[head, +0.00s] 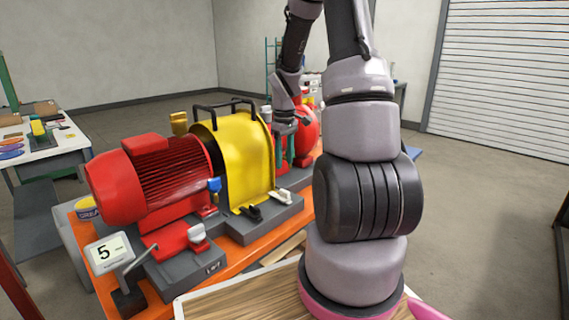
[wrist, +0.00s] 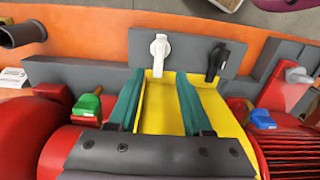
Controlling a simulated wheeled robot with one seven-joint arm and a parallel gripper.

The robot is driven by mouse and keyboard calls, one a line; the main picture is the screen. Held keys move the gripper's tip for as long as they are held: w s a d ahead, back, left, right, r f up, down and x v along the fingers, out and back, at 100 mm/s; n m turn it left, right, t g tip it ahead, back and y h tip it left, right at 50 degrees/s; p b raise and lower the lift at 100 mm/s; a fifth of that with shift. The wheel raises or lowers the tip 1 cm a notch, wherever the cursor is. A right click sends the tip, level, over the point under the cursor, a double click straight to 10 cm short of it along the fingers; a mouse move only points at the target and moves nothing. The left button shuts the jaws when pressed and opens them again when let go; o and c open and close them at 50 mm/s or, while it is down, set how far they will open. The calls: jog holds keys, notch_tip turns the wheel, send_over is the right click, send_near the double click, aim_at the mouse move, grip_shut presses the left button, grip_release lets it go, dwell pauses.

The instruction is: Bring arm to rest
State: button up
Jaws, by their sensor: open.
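My arm (head: 365,125) rises in front of the skid in the head view and bends over toward the far side. My gripper (head: 283,160) is open, its two teal fingers pointing down just right of the yellow guard (head: 248,150), near the red pump body (head: 306,130). In the wrist view my gripper (wrist: 160,80) shows its fingers apart, with the yellow guard (wrist: 158,110) visible between and beyond them. I see nothing held. Whether the fingers touch the guard, I cannot tell.
A red ribbed motor (head: 150,180) stands left of the guard on the orange skid. A white lever (wrist: 159,52) and a black lever (wrist: 216,62) sit on a grey base. A wooden-topped tray (head: 235,300) lies in front. Open floor (head: 475,220) is at right.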

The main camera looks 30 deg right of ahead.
dwell(0.3)
jog(key=s+a+r+m+t, duration=0.2)
jog(key=s+a+r, duration=0.15)
jog(key=r, duration=0.55)
jog(key=s+a+r+m+t, duration=0.1)
jog(key=s+a+r+m, duration=0.2)
jog(key=r, duration=0.5)
jog(key=s+a+r+m+t+y, duration=0.1)
jog(key=s+a+r+t, duration=0.1)
jog(key=s+r, duration=0.3)
jog(key=s+a+r+m+t+y, duration=0.1)
jog(key=s+a+r, duration=0.3)
jog(key=s, duration=0.4)
jog(key=shift+a+r+m+t, duration=0.35)
jog(key=shift+a+m+t, duration=0.2)
jog(key=shift+m, duration=0.15)
